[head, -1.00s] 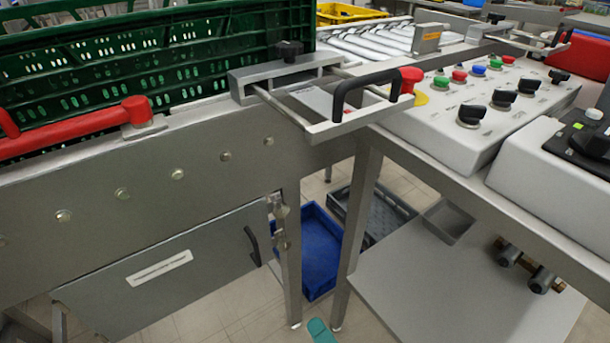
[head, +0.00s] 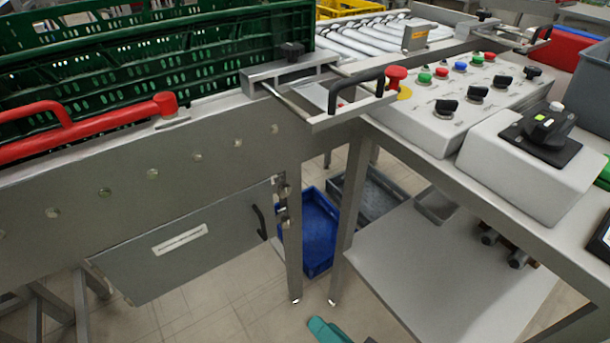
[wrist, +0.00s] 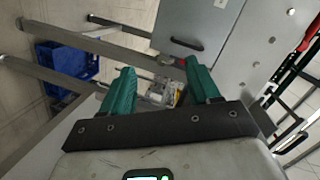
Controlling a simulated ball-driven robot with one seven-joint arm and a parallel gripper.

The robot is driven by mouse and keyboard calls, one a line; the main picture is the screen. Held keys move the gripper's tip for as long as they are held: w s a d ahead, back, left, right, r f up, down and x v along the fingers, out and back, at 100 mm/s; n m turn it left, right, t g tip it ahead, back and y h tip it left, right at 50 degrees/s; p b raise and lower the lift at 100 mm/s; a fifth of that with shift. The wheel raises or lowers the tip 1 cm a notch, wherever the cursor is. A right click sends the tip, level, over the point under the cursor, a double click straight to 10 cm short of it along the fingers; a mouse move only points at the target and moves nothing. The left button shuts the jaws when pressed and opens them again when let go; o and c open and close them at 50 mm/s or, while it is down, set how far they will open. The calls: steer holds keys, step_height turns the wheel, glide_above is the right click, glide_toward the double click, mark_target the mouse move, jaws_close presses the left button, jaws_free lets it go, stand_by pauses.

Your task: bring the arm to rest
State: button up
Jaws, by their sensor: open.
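My gripper (wrist: 160,88) shows in the wrist view with its two teal fingers apart and nothing between them. Behind the gap are the floor and small metal parts of the frame, too small to make out. In the head view only a teal piece of my gripper (head: 326,330) shows at the bottom edge, low over the floor and apart from the conveyor; the rest is cut off.
Green crates (head: 200,62) stand on the conveyor (head: 150,185), beside a red handle (head: 90,130). The control panel (head: 425,125) is at right. A blue crate (head: 318,235) and grey crate (head: 385,198) lie below. Floor (head: 225,310) is clear at front.

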steer(key=s+d+r+n+g+h+p, duration=0.2)
steer(key=s+d+r+g+h+p, duration=0.3)
steer(key=s+d+p, duration=0.3)
steer(key=s+d+r+n+g+h+p, duration=0.2)
steer(key=s+d+r+g+h+p, duration=0.3)
steer(key=d, duration=1)
step_height(320, 180, up, 3)
steer(key=s+g+p, duration=0.1)
steer(key=s+p, duration=0.2)
steer(key=p, duration=0.2)
steer(key=shift+n+p, duration=0.3)
steer(key=shift+p, duration=0.05)
